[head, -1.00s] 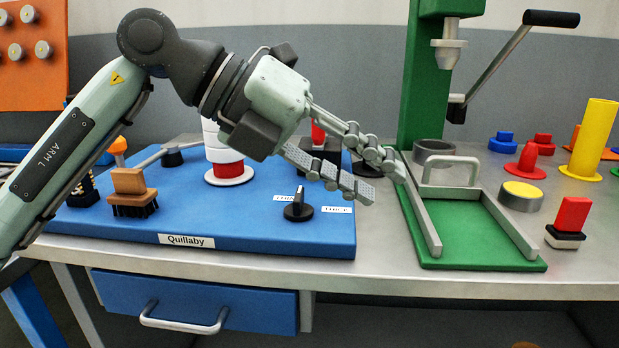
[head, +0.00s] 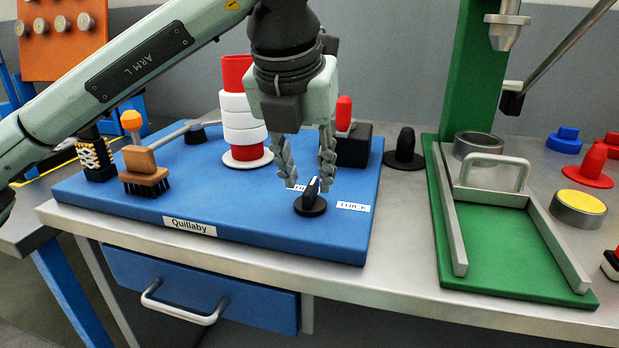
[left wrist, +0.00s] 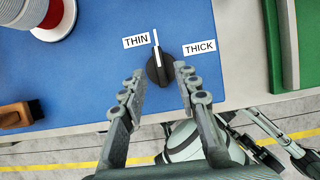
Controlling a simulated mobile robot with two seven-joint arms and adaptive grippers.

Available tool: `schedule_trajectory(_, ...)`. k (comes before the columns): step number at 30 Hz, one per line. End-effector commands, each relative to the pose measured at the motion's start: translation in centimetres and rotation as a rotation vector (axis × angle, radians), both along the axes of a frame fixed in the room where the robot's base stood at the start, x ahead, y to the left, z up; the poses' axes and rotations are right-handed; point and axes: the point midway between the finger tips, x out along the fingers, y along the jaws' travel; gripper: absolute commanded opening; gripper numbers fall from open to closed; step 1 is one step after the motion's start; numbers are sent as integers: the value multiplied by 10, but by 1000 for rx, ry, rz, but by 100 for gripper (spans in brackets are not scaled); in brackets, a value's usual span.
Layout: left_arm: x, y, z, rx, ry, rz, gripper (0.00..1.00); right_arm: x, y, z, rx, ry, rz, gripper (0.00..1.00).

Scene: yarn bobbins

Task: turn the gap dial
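The gap dial (head: 311,199) is a black knob on a round black base, on the blue board's front right part. In the left wrist view the dial (left wrist: 159,68) has a white pointer line aimed up, beside the THIN label (left wrist: 136,41). The THICK label (left wrist: 199,48) is to its right. My left gripper (head: 308,180) points down over the dial. Its fingers (left wrist: 160,80) are apart, one on each side of the knob, with nothing clamped; contact cannot be told. Grey jointed parts of mine show at the lower right of the wrist view; my right gripper's state is unclear.
The blue board (head: 250,235) also carries a red and white bobbin stack (head: 240,115), a brush (head: 145,170) and a black block with a red peg (head: 352,143). A black cone (head: 405,150) and a green press (head: 510,245) stand to the right.

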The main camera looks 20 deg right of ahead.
Motion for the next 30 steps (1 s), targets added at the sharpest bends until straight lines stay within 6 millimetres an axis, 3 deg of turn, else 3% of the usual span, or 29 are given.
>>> schedule_trajectory(6,6,-5,-19,0,0,-1,31,-2,-1,-6,0,9,-1,76)
schedule_trajectory(14,7,-5,-21,-1,-1,-1,31,3,-3,-3,-6,-2,4,76)
schedule_trajectory(22,7,-5,-21,0,0,-1,1,6,-6,-1,-11,-8,6,76)
schedule_trajectory(30,7,-5,-21,-1,0,-4,0,5,-6,-2,-11,-5,6,76)
